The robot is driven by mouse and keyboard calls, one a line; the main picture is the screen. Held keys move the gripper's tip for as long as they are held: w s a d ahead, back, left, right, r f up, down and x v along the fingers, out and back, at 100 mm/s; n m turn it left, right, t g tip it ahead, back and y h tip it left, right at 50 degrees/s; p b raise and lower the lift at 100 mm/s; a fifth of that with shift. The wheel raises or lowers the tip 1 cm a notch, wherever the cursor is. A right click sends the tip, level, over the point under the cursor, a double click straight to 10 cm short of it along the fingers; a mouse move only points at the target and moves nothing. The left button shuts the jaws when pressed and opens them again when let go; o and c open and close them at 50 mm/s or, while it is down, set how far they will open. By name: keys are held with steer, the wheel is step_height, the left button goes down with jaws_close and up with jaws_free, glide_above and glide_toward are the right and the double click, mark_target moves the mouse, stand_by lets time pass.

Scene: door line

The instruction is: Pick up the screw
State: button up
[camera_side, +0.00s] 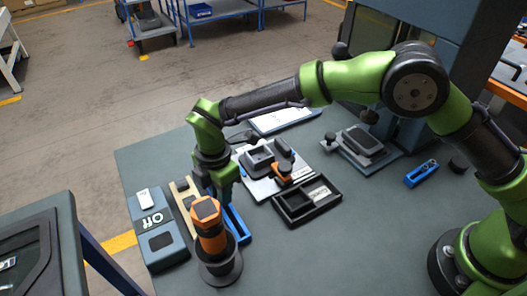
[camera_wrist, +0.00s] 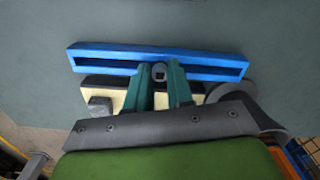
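The screw (camera_wrist: 159,73) shows in the wrist view as a small grey head with a dark socket, at the long blue tray (camera_wrist: 215,60). My gripper (camera_wrist: 160,68) points down over the tray, with its two green fingers apart on either side of the screw. I cannot tell whether the fingers touch it. In the side view, my gripper (camera_side: 226,198) is low at the far end of the blue tray (camera_side: 240,226). The screw is hidden there.
An orange and black upright tool (camera_side: 209,228) on a round base stands close in front of my gripper. A grey-blue device (camera_side: 158,228) and a cream block (camera_side: 184,196) are at its left. A black tray (camera_side: 307,203) is at its right.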

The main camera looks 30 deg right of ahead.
jaws_close()
steer(key=shift+r, duration=0.1)
step_height(320, 180, up, 10)
stand_by(0.3)
